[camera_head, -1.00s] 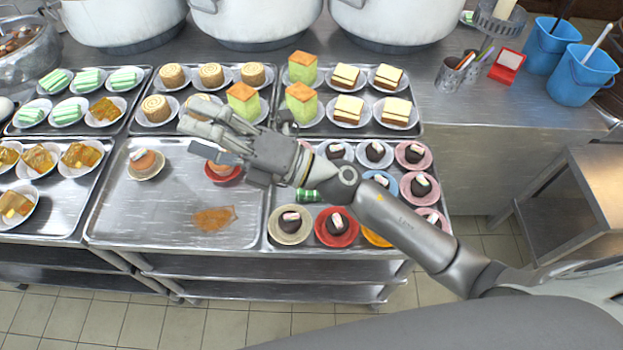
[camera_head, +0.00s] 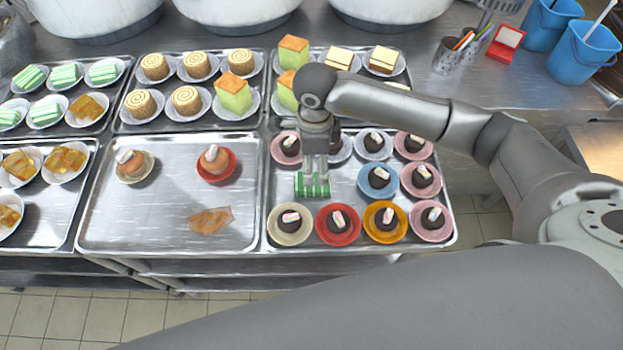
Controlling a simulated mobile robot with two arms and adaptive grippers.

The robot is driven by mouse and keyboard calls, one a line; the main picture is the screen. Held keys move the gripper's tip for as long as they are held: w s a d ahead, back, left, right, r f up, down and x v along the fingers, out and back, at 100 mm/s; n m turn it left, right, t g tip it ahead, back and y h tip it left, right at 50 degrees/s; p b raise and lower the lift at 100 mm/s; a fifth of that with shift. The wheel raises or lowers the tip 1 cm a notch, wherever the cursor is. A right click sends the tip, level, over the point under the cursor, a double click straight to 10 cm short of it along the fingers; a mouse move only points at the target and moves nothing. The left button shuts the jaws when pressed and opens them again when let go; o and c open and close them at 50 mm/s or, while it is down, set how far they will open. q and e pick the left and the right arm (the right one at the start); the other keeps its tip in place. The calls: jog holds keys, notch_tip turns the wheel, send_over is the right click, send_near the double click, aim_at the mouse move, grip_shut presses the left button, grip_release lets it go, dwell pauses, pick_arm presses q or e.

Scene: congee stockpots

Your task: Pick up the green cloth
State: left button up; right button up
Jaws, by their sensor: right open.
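The green cloth (camera_head: 312,186) is a small green and white striped bundle. It lies on the right-hand metal tray (camera_head: 340,191), in a gap among plates of dark cakes. My right gripper (camera_head: 314,168) points down just above the cloth, its fingers at the cloth's upper edge. It is open; whether the fingers touch the cloth I cannot tell. The gripper's wrist and fingers hide part of the tray behind. My left gripper is not in view.
Dark cakes on coloured plates crowd round the cloth, such as one on a blue plate (camera_head: 377,180) and one on a red plate (camera_head: 337,225). The middle tray (camera_head: 170,207) holds two cakes and an orange-brown piece (camera_head: 211,220), with bare metal between.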

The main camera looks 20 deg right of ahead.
send_over(314, 182)
notch_tip(314, 182, down, 4)
jog(key=shift+f+p, duration=0.2)
jog(key=shift+p, duration=0.25)
jog(key=shift+f+p, duration=0.5)
jog(key=shift+f, duration=0.05)
notch_tip(314, 182, down, 3)
jog(key=shift+a+f+p, duration=0.1)
jog(key=shift+a+p, duration=0.05)
jog(key=shift+p, duration=0.5)
jog(key=shift+w+f, duration=0.1)
jog(key=shift+f, duration=0.45)
jog(key=shift+c, duration=0.5)
jog(key=c, duration=1)
